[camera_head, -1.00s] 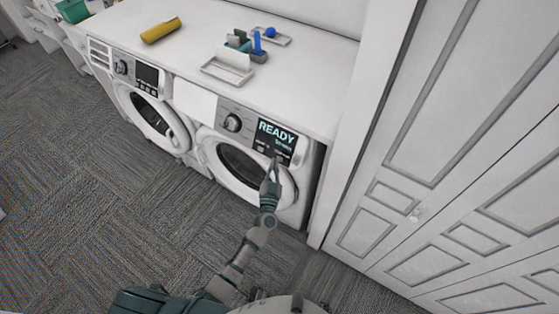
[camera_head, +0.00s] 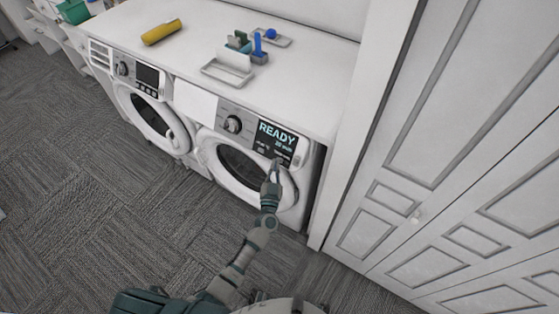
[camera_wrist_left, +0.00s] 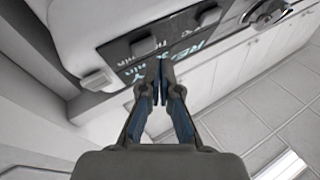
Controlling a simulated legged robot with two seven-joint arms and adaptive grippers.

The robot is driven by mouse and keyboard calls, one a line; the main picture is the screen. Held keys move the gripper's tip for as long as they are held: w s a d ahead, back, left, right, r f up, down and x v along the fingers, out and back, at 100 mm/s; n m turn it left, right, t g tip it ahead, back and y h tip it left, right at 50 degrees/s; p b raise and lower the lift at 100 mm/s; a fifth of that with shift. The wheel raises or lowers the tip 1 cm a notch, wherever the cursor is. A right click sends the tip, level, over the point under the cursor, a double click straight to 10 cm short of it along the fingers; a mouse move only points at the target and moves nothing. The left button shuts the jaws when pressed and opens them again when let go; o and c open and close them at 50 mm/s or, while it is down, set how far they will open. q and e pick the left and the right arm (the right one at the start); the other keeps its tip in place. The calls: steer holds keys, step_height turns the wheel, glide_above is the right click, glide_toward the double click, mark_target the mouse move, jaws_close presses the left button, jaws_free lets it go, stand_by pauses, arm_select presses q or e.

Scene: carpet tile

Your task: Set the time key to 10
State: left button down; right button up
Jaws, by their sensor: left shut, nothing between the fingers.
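The right washing machine (camera_head: 209,150) has a dark display (camera_head: 277,135) that reads READY in large letters. Smaller text below it includes a time line that looks like 20 min, though it is too small to be sure. Small keys sit under the display, partly hidden by the fingers. My left gripper (camera_head: 277,163) is shut and empty, its fingertips at the lower part of this panel. In the left wrist view the closed fingertips (camera_wrist_left: 160,66) are at the edge of the dark panel (camera_wrist_left: 150,45); contact cannot be told. My right gripper is not in view.
A second washer (camera_head: 150,112) stands to the left. The white counter (camera_head: 200,35) above holds a yellow roll (camera_head: 161,31), a white tray (camera_head: 228,71) and a caddy with blue and green items. A white panelled door (camera_head: 420,180) is close on the right. Carpet lies open at left.

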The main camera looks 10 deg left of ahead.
arm_select(q)
steer(key=shift+w, duration=0.1)
stand_by(0.5)
steer(key=shift+w+d+f, duration=0.1)
steer(key=shift+w, duration=0.1)
steer(key=shift+w+d+f, duration=0.15)
steer(key=shift+w+f, duration=0.05)
steer(key=shift+w, duration=0.1)
stand_by(0.6)
stand_by(0.4)
steer(key=shift+s+a+r+p, duration=0.25)
steer(key=shift+s+r+p, duration=0.15)
steer(key=shift+s+p, duration=0.35)
steer(key=shift+w, duration=0.1)
